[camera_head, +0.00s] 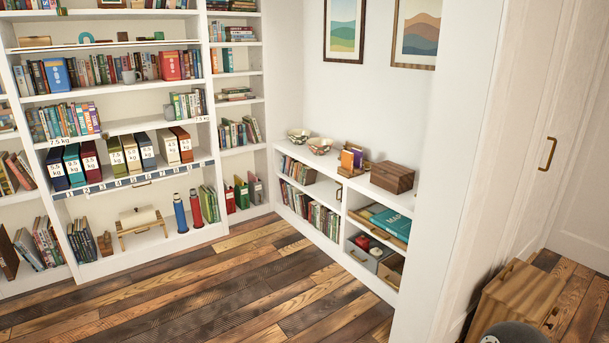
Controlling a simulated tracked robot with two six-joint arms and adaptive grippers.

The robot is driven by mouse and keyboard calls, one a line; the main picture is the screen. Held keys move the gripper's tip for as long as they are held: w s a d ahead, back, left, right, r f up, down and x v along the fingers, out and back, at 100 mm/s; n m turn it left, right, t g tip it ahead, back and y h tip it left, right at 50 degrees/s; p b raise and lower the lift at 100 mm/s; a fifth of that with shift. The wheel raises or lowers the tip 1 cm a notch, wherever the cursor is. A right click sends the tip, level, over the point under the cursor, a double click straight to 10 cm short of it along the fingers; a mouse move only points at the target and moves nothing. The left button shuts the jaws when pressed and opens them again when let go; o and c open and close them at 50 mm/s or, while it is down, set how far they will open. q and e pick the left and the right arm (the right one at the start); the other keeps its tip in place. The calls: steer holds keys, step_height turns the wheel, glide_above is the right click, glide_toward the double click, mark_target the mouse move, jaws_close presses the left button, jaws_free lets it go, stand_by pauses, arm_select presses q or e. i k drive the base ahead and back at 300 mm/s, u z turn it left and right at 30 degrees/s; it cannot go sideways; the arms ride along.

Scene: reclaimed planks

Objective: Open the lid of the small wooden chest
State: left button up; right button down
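The small wooden chest (391,179) is dark brown. It stands on the right end of the low white shelf unit's top, against the white wall. Its lid looks closed. It is far off across the room and small in view, so its front details are hard to tell. Neither of my grippers shows. A dark rounded part at the bottom right edge may be mine.
A wooden cabinet (520,294) is at lower right. The plank floor (220,285) before the shelves is clear.

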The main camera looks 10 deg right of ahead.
mark_target(396, 169)
steer(key=z, duration=0.15)
steer(key=i, duration=1.6)
steer(key=z, duration=0.25)
steer(key=i, duration=2.6)
steer(key=u, duration=0.05)
